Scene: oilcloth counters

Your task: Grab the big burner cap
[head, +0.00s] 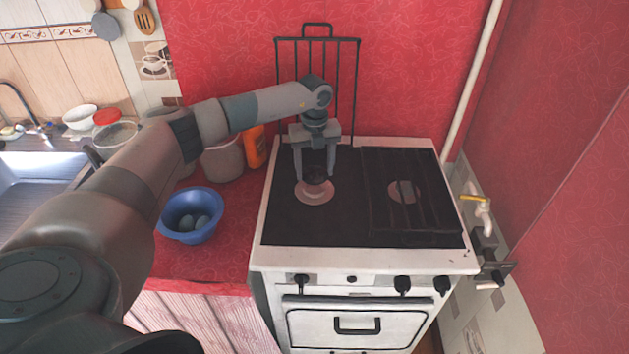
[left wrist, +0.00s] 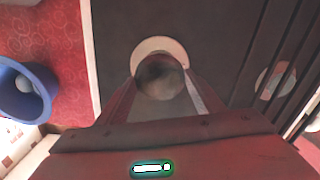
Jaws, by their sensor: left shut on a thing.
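The big burner cap (head: 316,175) is a dark round piece over the left burner of the stove. My left gripper (head: 315,177) points down from above with its fingers on either side of the cap, shut on it. In the left wrist view the cap (left wrist: 159,77) shows as a dark disc between the fingers. The pale round burner base (head: 314,196) shows around and in front of it. I cannot tell whether the cap touches the base. My right gripper is not in view.
A black grate (head: 412,215) covers the stove's right half, with another pale burner (head: 404,192) under it. A second grate (head: 345,85) stands upright at the back. A blue bowl (head: 189,215) with eggs sits on the red counter at left. The stove's front left is clear.

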